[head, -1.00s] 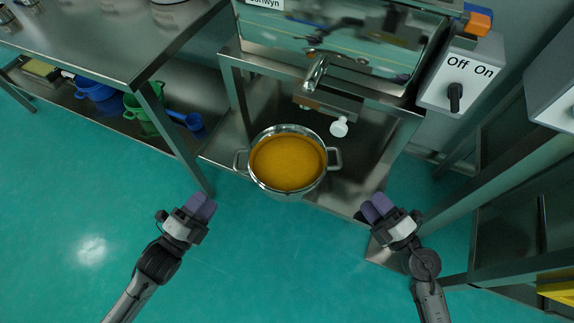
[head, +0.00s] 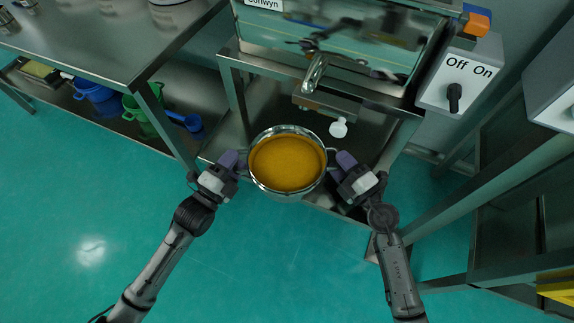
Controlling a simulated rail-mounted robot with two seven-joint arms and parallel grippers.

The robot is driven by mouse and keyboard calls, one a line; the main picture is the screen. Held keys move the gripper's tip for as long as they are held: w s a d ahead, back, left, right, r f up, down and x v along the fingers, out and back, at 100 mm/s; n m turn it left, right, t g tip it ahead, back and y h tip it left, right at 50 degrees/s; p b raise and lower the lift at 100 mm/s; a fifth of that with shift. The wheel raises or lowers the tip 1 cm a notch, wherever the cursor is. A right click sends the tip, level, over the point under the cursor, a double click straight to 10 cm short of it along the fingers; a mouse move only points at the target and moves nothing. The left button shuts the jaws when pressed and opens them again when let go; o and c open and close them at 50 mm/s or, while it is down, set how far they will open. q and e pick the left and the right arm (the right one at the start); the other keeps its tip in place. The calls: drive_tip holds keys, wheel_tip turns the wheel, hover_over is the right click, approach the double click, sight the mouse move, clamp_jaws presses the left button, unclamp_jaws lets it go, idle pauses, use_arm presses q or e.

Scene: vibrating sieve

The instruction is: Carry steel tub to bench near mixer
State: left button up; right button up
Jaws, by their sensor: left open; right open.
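The steel tub (head: 262,184) is a round pot filled with orange-brown contents. It sits upright at the front of the steel stand (head: 257,101), below the spout (head: 315,73). My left gripper (head: 238,160) is open at the tub's left side handle, which it mostly hides. My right gripper (head: 339,160) is open at the tub's right side handle, also mostly hidden. I cannot tell whether the fingers touch the handles. The mixer is not clearly identifiable in this view.
A steel bench (head: 115,50) stands at the upper left, with blue buckets (head: 97,93) and a green bucket (head: 141,115) below. A switch box (head: 460,78) is at the right. A white knob (head: 338,128) lies behind the tub. Green floor (head: 60,190) is clear in front.

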use_arm(q)
drive_tip(key=shift+w+d, duration=0.2)
use_arm(e)
drive_tip(key=shift+w+a, duration=0.2)
drive_tip(key=shift+a, duration=0.05)
use_arm(q)
drive_tip(key=shift+c, duration=0.3)
use_arm(e)
drive_tip(key=shift+c, duration=0.3)
use_arm(q)
clamp_jaws()
use_arm(e)
clamp_jaws()
use_arm(q)
drive_tip(key=shift+r, duration=0.1)
use_arm(e)
drive_tip(key=shift+r, duration=0.1)
